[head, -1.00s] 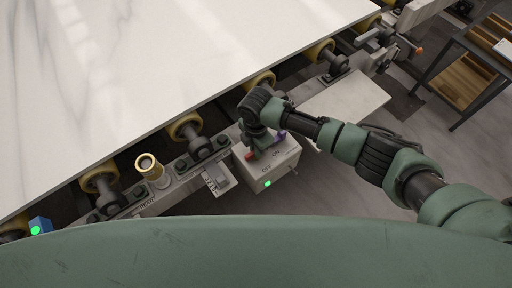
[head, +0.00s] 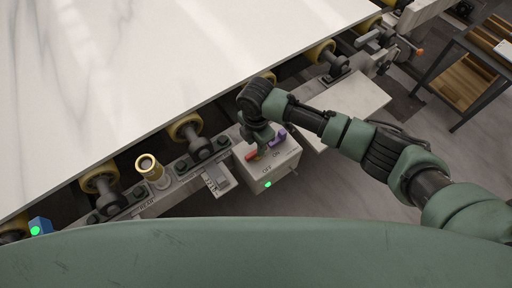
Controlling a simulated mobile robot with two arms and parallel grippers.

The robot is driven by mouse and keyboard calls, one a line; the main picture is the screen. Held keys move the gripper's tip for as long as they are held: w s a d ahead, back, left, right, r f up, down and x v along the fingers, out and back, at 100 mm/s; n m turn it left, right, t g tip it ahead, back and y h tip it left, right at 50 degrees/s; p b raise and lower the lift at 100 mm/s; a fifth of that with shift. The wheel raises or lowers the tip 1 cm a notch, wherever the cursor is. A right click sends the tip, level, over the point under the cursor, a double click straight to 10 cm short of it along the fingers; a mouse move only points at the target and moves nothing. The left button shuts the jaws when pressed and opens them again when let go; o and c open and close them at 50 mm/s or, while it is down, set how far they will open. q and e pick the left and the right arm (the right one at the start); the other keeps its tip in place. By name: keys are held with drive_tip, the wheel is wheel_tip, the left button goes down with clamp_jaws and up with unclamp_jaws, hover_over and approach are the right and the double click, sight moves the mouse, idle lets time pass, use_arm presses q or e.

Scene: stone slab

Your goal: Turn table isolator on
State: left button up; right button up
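The isolator is a pale box (head: 284,166) at the table's edge in the head view, marked OFF towards its front left and ON towards its right. A small red handle part (head: 251,155) shows on its top near the left edge. A purple piece (head: 279,136) shows at the back right of the top; I cannot tell what it belongs to. A green light (head: 268,184) glows on the front face. My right gripper (head: 262,143) points down over the box top, at the handle, and hides part of it. Its fingers are too small and covered to read. My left gripper is out of view.
A large white stone slab (head: 150,70) lies over yellow rollers (head: 185,127) behind the box. A brass-topped post (head: 149,166) and a blue block with a green light (head: 39,226) stand to the left. A shelf rack (head: 465,78) is at the right.

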drive_tip(key=shift+r, duration=2.15)
drive_tip(key=shift+s, duration=0.1)
